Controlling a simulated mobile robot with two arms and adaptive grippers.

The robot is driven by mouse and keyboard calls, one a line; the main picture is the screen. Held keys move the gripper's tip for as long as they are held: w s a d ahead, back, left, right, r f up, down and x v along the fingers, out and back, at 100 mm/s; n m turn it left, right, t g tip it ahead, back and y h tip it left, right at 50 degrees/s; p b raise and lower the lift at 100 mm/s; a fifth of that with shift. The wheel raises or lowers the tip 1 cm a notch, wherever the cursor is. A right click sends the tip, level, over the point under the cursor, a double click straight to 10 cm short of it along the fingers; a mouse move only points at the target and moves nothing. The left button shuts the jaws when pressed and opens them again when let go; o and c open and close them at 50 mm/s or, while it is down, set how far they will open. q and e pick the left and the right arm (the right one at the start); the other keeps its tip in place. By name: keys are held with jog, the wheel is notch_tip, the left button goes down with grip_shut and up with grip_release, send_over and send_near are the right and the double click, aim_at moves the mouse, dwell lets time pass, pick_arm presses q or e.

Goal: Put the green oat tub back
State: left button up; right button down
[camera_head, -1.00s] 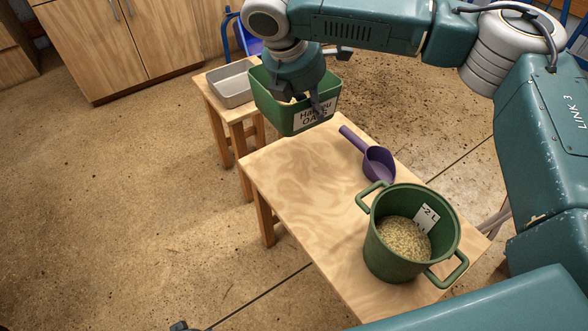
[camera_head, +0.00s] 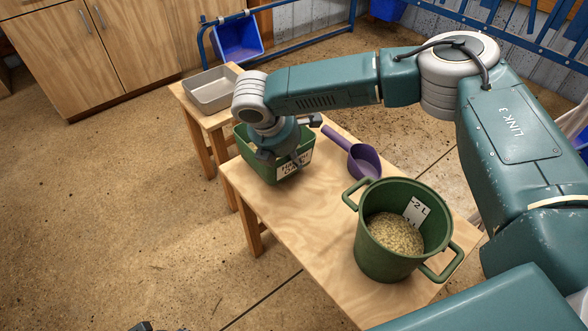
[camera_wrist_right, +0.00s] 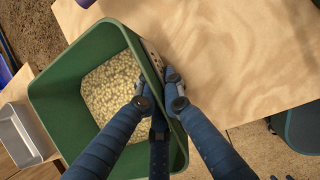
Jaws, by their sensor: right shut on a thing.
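The green oat tub (camera_head: 262,166) is a square, open tub with a white label. It is at the far left end of the wooden table (camera_head: 300,222), low over or on its top; I cannot tell whether it touches. In the right wrist view the tub (camera_wrist_right: 60,88) holds pale oats (camera_wrist_right: 112,88). My right gripper (camera_wrist_right: 158,92) is shut on the tub's wall, with fingers on both sides of the rim. In the head view the right gripper (camera_head: 290,160) partly hides the tub. A small dark part at the bottom edge may be my left gripper (camera_head: 150,327); its fingers are unclear.
A green two-handled pot (camera_head: 385,268) with oats stands at the table's near end. A purple scoop (camera_head: 363,162) lies behind it. A grey tray (camera_head: 210,91) sits on a smaller table at the left. The middle of the near table is clear.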

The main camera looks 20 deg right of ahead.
aim_at(296, 171)
jog(key=shift+f+b, duration=0.3)
jog(key=shift+f, duration=1.3)
pick_arm(q)
jog(key=v, duration=0.2)
jog(key=shift+w+r, duration=0.1)
jog(key=shift+r, duration=0.3)
pick_arm(e)
jog(key=c, duration=2.3)
grip_release()
jog(key=shift+f, duration=0.1)
jog(key=o, duration=0.4)
pick_arm(q)
jog(key=shift+w+f, duration=0.1)
jog(key=shift+f, duration=0.05)
notch_tip(296, 171, down, 9)
jog(key=p, duration=0.2)
jog(key=shift+p, duration=0.3)
pick_arm(e)
jog(key=v, duration=1.2)
